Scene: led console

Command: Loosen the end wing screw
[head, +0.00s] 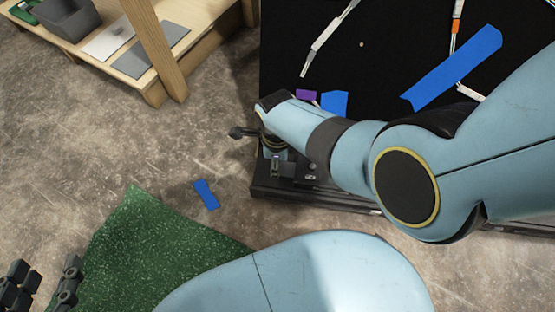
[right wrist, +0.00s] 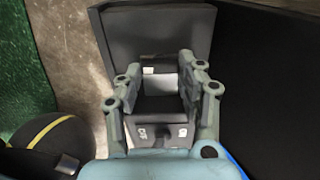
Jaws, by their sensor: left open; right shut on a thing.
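The black console (head: 330,197) lies along the foot of a large black panel, and its left end is beside my right gripper. My right gripper (head: 275,162) is over that end, mostly hidden by my own arm in the head view. In the right wrist view its two fingers (right wrist: 160,88) stand on either side of a small grey and dark part at the console end. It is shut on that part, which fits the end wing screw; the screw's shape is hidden. My left gripper (head: 44,284) is open and empty at the lower left, apart from the console.
The black panel (head: 390,50) carries blue tape strips (head: 455,68) and thin wires. A wooden rack (head: 150,88) with a grey bin (head: 68,18) stands at upper left. A green mat (head: 140,245) and a blue strip (head: 206,194) lie on the open floor.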

